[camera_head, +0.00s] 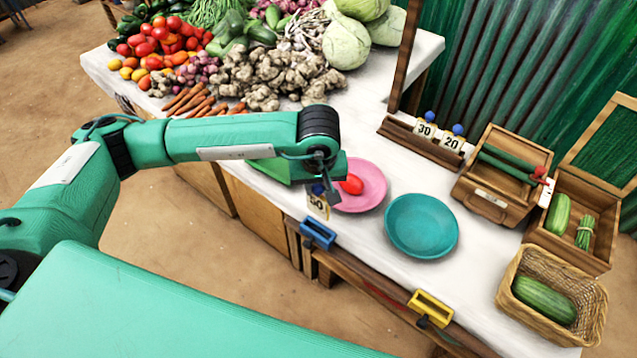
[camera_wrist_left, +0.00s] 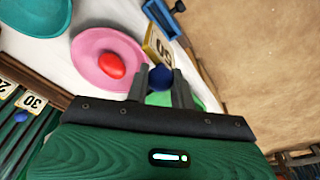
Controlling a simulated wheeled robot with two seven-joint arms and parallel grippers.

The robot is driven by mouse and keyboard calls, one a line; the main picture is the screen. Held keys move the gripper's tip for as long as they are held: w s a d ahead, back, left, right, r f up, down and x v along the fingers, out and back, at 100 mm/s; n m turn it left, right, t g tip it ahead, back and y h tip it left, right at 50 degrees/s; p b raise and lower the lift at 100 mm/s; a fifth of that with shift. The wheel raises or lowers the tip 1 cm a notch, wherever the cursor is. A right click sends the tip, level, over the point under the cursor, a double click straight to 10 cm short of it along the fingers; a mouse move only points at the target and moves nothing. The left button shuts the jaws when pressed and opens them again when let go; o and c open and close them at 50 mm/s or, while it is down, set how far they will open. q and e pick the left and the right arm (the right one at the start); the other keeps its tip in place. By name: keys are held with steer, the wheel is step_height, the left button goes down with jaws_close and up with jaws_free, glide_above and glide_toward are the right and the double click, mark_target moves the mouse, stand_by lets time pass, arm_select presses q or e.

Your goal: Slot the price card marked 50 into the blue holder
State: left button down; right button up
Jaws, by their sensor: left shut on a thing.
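The price card marked 50 (camera_head: 317,204) hangs from my left gripper (camera_head: 323,188), just above and left of the blue holder (camera_head: 318,233). In the left wrist view my left gripper (camera_wrist_left: 160,88) is shut on the card's blue knob (camera_wrist_left: 160,77), and the card (camera_wrist_left: 157,45) shows beyond it. The blue holder (camera_wrist_left: 161,19) is on the table's front edge and looks empty. The card is apart from the holder in the head view. My right gripper is not in view.
A pink plate (camera_head: 374,187) with a red tomato (camera_head: 351,184) lies close behind the card. A teal plate (camera_head: 421,225) is to its right. A yellow holder (camera_head: 431,308) is further along the edge. Cards 30 (camera_head: 424,129) and 20 (camera_head: 453,143) stand in a wooden rack.

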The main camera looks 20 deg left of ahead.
mark_target(317, 195)
arm_select(q)
steer(key=shift+f, duration=0.7)
steer(key=shift+f+b, duration=0.3)
steer(key=shift+f, duration=1.2)
steer(key=shift+f+b, duration=0.35)
steer(key=shift+f, duration=0.4)
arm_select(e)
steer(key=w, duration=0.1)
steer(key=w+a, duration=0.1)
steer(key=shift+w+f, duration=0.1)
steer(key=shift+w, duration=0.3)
